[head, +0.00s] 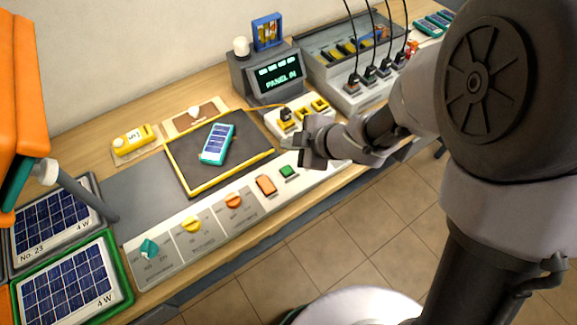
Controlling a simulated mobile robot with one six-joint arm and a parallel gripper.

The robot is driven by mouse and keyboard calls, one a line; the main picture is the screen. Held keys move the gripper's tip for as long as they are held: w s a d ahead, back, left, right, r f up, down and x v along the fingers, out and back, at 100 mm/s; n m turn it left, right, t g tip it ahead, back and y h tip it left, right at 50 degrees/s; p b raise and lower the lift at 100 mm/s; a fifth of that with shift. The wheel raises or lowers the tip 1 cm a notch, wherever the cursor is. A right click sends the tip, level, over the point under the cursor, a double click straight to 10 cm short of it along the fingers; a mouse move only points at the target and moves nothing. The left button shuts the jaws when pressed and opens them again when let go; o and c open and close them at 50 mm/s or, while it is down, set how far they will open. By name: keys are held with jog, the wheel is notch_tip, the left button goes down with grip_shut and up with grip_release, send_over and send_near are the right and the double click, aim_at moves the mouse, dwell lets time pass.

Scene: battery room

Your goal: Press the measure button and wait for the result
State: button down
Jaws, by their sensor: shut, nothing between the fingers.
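A control strip (220,228) runs along the front of the bench. It carries a green square button (288,171), an orange rocker (265,185) and several knobs; their labels are too small to read, so I cannot tell which is the measure button. My gripper (304,152) is shut and empty, near the right end of the strip, just beyond the green button in the picture. I cannot tell whether it touches anything. A display (279,77) shows "PANEL IN" in green. A teal item with a small solar panel (217,144) lies on the yellow-edged dark mat (185,172).
A yellow meter (134,139) and a white-knobbed piece (194,112) stand behind the mat. Yellow-and-black connectors (286,119) and a rack with black plugs (354,86) stand at the right. Two larger solar panels (68,285) are at lower left.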

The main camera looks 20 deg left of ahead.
aim_at(290, 172)
jog(key=shift+f+b, duration=4.15)
jog(key=shift+f, duration=0.15)
jog(key=shift+f, duration=0.1)
jog(key=shift+f+b, duration=0.3)
jog(key=shift+f, duration=0.4)
jog(key=shift+r+p, duration=0.6)
jog(key=shift+r, duration=0.2)
notch_tip(290, 172, up, 5)
jog(key=p, duration=0.5)
jog(key=shift+r, duration=0.15)
